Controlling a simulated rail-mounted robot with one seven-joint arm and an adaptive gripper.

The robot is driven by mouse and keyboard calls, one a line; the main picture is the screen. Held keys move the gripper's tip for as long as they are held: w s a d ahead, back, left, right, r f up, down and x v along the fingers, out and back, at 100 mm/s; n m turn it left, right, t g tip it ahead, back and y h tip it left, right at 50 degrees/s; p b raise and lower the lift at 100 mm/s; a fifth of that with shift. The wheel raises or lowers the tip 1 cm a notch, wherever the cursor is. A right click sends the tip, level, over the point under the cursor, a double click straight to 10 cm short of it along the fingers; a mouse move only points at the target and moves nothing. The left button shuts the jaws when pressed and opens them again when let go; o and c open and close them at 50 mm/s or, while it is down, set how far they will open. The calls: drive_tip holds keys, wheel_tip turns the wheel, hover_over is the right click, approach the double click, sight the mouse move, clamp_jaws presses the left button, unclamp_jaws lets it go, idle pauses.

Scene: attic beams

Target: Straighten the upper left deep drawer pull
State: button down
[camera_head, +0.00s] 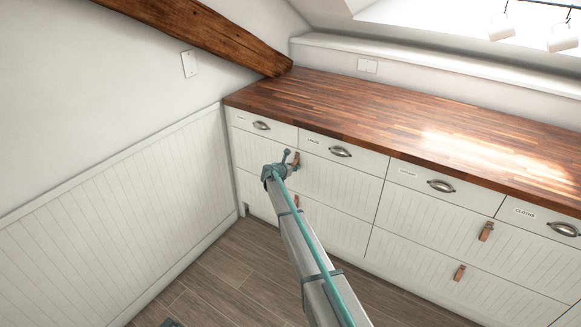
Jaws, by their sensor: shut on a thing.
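The upper left deep drawer pull (297,159) is a small brown leather tab on the white grooved drawer front, below the shallow top drawers. My gripper (291,164), at the end of the grey and teal arm, is at this pull and shut on it. The gripper covers part of the pull, and its exact angle is hard to tell at this size. The upper left deep drawer (341,183) looks closed, flush with its neighbours.
A lower left pull (297,201) shows just beside my arm. Right deep drawers have brown pulls (486,231) too. Metal cup handles (340,151) stick out above. The wooden countertop (400,120) is clear; a panelled wall (110,220) stands left.

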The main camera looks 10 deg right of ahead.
drive_tip(key=c, duration=1)
unclamp_jaws()
drive_tip(key=v, duration=1.2)
